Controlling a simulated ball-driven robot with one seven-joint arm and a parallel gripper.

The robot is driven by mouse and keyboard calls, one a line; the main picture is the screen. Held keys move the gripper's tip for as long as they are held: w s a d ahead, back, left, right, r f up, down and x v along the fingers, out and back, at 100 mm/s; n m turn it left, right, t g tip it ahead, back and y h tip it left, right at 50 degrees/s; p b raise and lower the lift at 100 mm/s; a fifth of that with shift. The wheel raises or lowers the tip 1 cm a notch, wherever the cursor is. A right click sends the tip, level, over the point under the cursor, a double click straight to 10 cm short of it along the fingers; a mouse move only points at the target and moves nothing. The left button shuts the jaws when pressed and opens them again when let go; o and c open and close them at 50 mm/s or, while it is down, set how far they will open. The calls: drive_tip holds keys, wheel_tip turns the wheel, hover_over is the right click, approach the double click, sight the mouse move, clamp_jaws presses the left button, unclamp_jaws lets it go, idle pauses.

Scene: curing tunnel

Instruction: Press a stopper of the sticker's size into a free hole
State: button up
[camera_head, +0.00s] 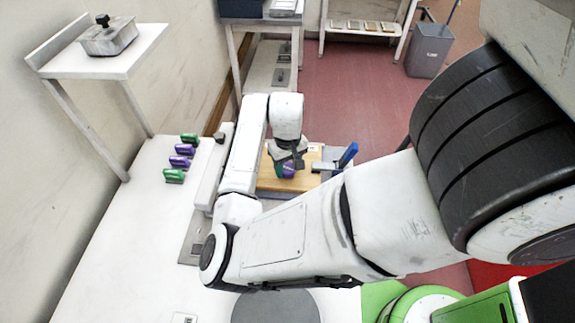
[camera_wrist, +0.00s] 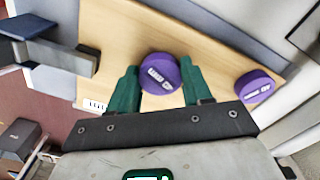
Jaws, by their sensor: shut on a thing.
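My gripper (camera_wrist: 160,88) has green fingers shut on a purple round stopper (camera_wrist: 160,73) with white markings on its top, too small to read surely. The stopper also shows in the head view (camera_head: 289,171), under my gripper (camera_head: 288,163) and over the wooden board (camera_head: 268,184). I cannot tell whether it is above a hole or in one. A second purple stopper (camera_wrist: 255,87) is at the board's right end in the wrist view. A small white sticker (camera_wrist: 95,105) is at the board's edge. No open hole shows; the gripper hides part of the board.
A clamp with a blue handle (camera_head: 348,154) stands at the board's right side. Several green and purple pieces (camera_head: 181,149) stand in a row on the white bench (camera_head: 125,235). A raised shelf (camera_head: 140,50) holds a metal box (camera_head: 108,37). A grey bin (camera_head: 429,50) stands behind.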

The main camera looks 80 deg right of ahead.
drive_tip(key=shift+f, duration=0.5)
idle(0.4)
drive_tip(key=o, duration=1.5)
drive_tip(key=shift+r, duration=0.1)
wheel_tip(320, 180, up, 2)
drive_tip(key=shift+r+p, duration=0.15)
drive_tip(key=shift+p, duration=0.9)
drive_tip(key=shift+r, duration=2.25)
